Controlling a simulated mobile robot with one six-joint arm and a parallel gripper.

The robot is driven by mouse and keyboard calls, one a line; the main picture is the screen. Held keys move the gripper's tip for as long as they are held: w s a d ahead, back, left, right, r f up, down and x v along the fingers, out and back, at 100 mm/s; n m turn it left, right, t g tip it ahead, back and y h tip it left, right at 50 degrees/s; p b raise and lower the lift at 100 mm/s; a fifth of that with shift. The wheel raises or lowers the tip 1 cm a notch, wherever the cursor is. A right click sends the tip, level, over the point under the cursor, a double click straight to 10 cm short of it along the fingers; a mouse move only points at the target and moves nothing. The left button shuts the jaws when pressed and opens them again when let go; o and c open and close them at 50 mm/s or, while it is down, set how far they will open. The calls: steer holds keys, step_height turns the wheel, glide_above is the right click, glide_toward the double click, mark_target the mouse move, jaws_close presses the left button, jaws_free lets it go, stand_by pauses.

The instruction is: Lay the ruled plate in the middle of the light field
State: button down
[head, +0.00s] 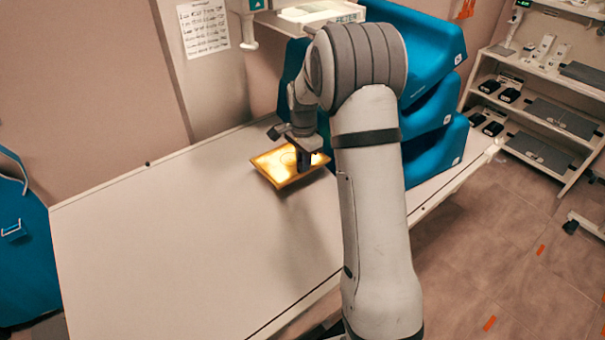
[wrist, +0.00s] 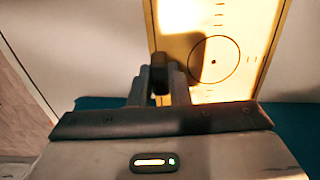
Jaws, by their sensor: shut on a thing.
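The ruled plate (head: 275,170) is a flat, yellow-orange square at the far part of the white table, brightly lit. In the wrist view the plate (wrist: 235,75) shows a black circle with a centre dot and a row of short ruled marks. My gripper (head: 304,160) is at the plate's right side, shut on it. In the wrist view the fingers of my gripper (wrist: 160,78) overlap the plate's left edge. The light falls on the plate, with a dark finger shadow across it. The light field's full outline is not clear, nor whether the plate touches the table.
The white table (head: 190,240) is bare at left and front. Blue stacked cushions (head: 440,150) stand close behind and right of my arm. A white overhead unit (head: 320,12) hangs above the far end. A shelf rack (head: 540,95) stands at the right.

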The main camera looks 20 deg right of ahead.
mark_target(302, 176)
steer(key=f, duration=0.3)
steer(key=shift+s+a, duration=0.1)
steer(key=shift+a, duration=0.15)
step_height(302, 176, down, 3)
steer(key=shift+d+p, duration=0.1)
steer(key=shift+p, duration=0.85)
steer(key=shift+d+f, duration=0.1)
steer(key=shift+f, duration=0.2)
steer(key=shift+f, duration=0.2)
steer(key=c, duration=1.4)
jaws_free()
steer(key=shift+r, duration=0.1)
steer(key=shift+o, duration=0.2)
